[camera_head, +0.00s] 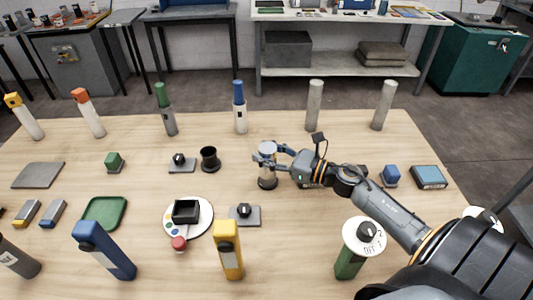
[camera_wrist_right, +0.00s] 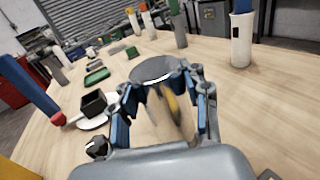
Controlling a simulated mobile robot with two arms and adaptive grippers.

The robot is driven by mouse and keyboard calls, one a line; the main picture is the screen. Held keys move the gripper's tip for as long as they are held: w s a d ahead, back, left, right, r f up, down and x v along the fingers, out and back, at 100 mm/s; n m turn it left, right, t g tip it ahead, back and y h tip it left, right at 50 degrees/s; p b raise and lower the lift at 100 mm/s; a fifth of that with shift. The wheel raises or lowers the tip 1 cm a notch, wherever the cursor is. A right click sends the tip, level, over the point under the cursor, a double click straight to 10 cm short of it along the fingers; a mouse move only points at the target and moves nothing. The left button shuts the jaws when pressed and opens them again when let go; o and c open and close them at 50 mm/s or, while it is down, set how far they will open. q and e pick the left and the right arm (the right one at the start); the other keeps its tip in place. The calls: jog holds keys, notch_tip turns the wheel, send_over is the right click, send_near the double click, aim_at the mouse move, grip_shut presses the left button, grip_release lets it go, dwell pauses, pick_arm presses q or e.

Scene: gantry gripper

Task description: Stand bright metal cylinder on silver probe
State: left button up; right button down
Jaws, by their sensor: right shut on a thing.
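The bright metal cylinder (camera_head: 268,168) stands upright at the middle of the table, with a shiny upper part and a dark lower end. My right gripper (camera_head: 267,157) reaches it from the right and is shut around its upper part. In the right wrist view, the cylinder's flat round top (camera_wrist_right: 154,69) and mirror-like side show between the fingers (camera_wrist_right: 162,100). Whether its lower end touches the table is hard to tell. Two plain grey upright rods stand at the back right, one nearer the middle (camera_head: 314,106) and one farther right (camera_head: 384,106); which is the silver probe is unclear. My left gripper is out of view.
A blue-capped white bottle (camera_head: 240,112) and a green-capped one (camera_head: 166,112) stand behind. A black spool (camera_head: 209,160) and a knob block (camera_head: 245,215) lie left. A tall yellow block (camera_head: 228,250) stands in front. Table between cylinder and grey rods is mostly clear.

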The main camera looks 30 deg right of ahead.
aim_at(276, 156)
jog(key=c, duration=0.7)
grip_release()
jog(key=shift+f, duration=0.1)
jog(key=shift+o, duration=0.2)
jog(key=shift+r+p, duration=0.3)
jog(key=shift+p, duration=0.05)
jog(key=shift+b+v, duration=1.25)
jog(key=shift+v, duration=2.5)
jog(key=shift+f, duration=0.1)
